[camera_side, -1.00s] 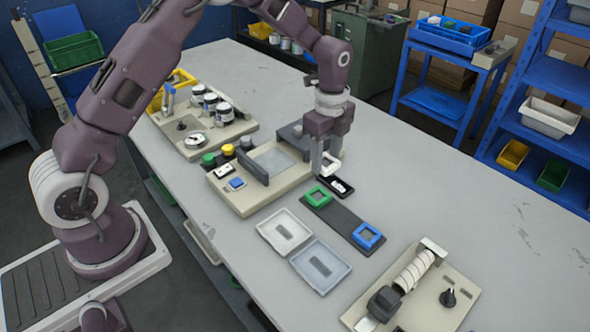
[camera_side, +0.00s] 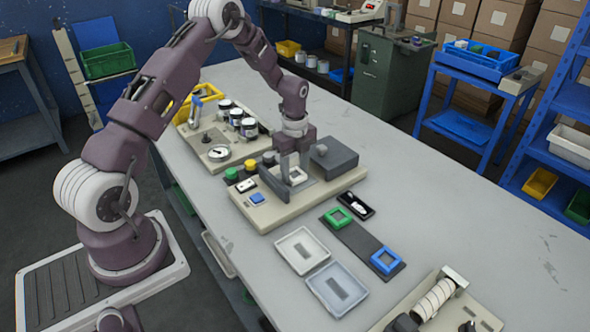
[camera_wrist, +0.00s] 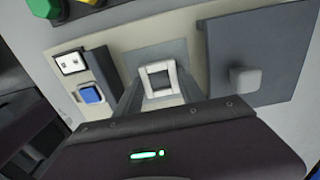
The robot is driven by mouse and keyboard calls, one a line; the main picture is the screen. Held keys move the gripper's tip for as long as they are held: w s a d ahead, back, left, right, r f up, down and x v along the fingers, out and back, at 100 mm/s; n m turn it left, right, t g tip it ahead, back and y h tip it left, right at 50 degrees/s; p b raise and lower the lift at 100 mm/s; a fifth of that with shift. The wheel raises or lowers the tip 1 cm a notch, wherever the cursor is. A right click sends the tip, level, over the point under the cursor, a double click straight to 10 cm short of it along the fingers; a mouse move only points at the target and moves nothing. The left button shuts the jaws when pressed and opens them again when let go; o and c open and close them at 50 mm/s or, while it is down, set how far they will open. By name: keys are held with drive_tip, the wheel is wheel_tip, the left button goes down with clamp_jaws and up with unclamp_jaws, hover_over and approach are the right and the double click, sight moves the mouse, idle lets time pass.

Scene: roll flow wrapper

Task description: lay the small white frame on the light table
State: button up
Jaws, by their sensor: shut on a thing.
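The small white frame (camera_wrist: 158,67) is square with an open middle. It sits between the fingertips of my gripper (camera_side: 293,178), which is shut on it. In the wrist view the frame is over the pale grey square panel (camera_wrist: 180,50) of the light table, a beige station (camera_side: 268,217) in the side view. The frame looks roughly centred across the panel, with its lower part close to the dark fingers. I cannot tell whether it touches the panel or is just above it.
A dark plate with a knob (camera_wrist: 245,80) stands right of the panel. A blue button (camera_wrist: 91,94) and white switch (camera_wrist: 70,62) are left. A dark strip (camera_side: 358,238) holds green (camera_side: 338,217) and blue (camera_side: 385,260) frames. Two shallow trays (camera_side: 303,250) lie in front.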

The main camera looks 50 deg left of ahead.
drive_tip(key=o, duration=1.3)
drive_tip(key=shift+f, duration=0.1)
wheel_tip(320, 180, up, 12)
drive_tip(key=r, duration=0.1)
wheel_tip(320, 180, up, 11)
drive_tip(key=n+t, duration=0.2)
drive_tip(key=n, duration=0.3)
hover_over(295, 176)
drive_tip(key=s+d, duration=0.6)
drive_tip(key=d, duration=0.1)
drive_tip(key=s+d+r+n+t, duration=0.1)
drive_tip(key=s+d+n, duration=0.2)
drive_tip(key=s, duration=0.4)
drive_tip(key=s+d+r+n+t, duration=0.1)
drive_tip(key=s+d+r+n, duration=0.1)
drive_tip(key=s+n, duration=0.3)
drive_tip(key=s+d+r+n+t, duration=0.1)
drive_tip(key=s+d+n, duration=0.4)
drive_tip(key=s, duration=0.5)
drive_tip(key=shift+s+r+t, duration=0.3)
drive_tip(key=shift+s+r, duration=0.05)
drive_tip(key=shift+r, duration=0.3)
